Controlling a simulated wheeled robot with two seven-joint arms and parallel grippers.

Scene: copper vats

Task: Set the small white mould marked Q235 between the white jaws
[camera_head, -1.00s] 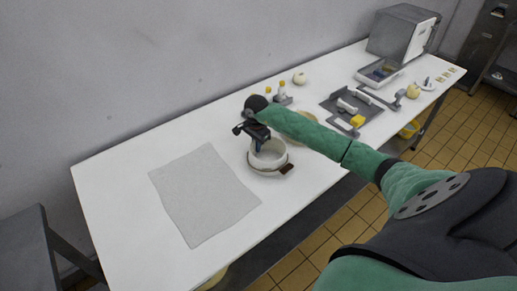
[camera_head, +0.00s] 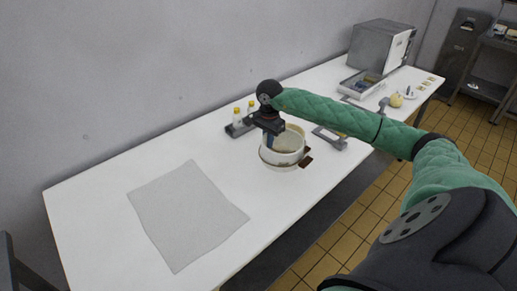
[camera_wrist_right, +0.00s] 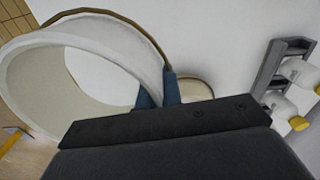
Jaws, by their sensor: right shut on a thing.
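I cannot tell whether the pot is clear of the table. No mark Q235 can be read on anything. The white jaws cannot be made out; my right arm covers much of the table behind it. My left gripper is not in view.
A grey holder (camera_wrist_right: 268,73) with yellow-capped white bottles stands beside the pot, also in the head view (camera_head: 234,130). A grey cloth (camera_head: 187,213) lies flat at the left of the white table (camera_head: 90,195). A grey oven-like box (camera_head: 376,47) stands at the far end.

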